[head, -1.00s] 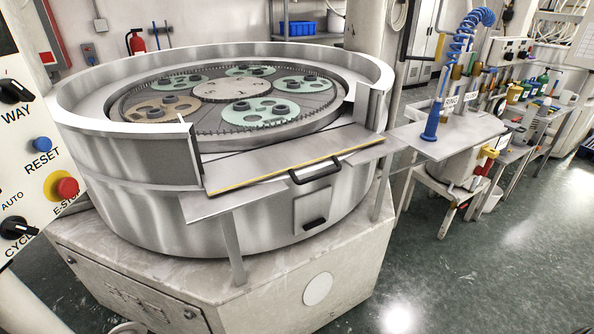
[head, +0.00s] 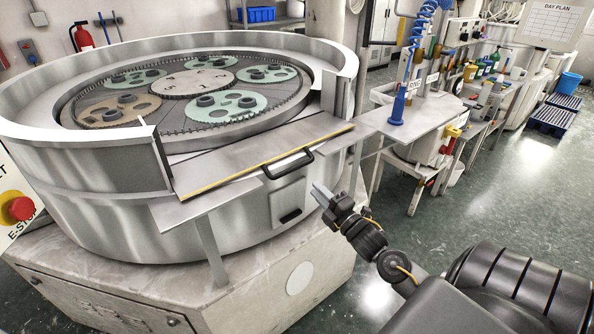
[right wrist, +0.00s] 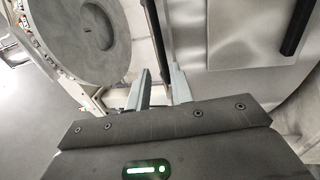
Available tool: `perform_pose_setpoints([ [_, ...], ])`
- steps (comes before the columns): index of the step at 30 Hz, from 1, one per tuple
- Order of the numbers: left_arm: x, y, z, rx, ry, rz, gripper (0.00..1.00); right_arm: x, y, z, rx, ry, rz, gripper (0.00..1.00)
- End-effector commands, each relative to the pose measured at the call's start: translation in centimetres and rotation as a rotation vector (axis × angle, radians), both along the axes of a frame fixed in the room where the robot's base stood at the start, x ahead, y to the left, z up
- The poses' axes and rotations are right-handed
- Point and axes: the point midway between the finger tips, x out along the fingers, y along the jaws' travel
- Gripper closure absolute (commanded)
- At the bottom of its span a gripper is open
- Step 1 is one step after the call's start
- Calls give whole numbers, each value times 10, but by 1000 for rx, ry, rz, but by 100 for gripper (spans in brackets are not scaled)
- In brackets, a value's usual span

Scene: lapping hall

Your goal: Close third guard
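The guard (head: 235,168) is a flat metal flap with a yellow front edge and a black bar handle (head: 288,163). It lies folded down, almost level, across the gap in the round machine's wall. My right gripper (head: 318,190) is below and to the right of the handle, apart from it and empty. In the right wrist view its two grey fingers (right wrist: 160,88) stand apart with a gap between them. Dark bars show beyond the fingers there; I cannot tell which is the guard's handle. My left gripper is not in view.
The round metal rim (head: 75,160) holds a plate with green and brown discs. A small panel with a black pull (head: 290,215) is below the guard. A side table (head: 418,118) with a blue nozzle stands to the right. An E-stop button (head: 20,208) is at left.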

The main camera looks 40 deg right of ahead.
Motion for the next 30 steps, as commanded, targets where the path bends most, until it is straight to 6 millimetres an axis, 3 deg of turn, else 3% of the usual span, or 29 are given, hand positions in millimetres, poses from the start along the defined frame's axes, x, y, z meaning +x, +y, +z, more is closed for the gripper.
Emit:
perform_pose_setpoints([
  [16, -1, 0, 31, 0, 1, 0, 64, 86, -4, 20, 4, -1, -4, 78],
  [21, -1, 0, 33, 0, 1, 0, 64, 97, -4, 20, 3, 1, -5, 78],
  [30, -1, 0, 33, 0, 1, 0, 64, 98, -4, 19, 3, 2, -5, 78],
])
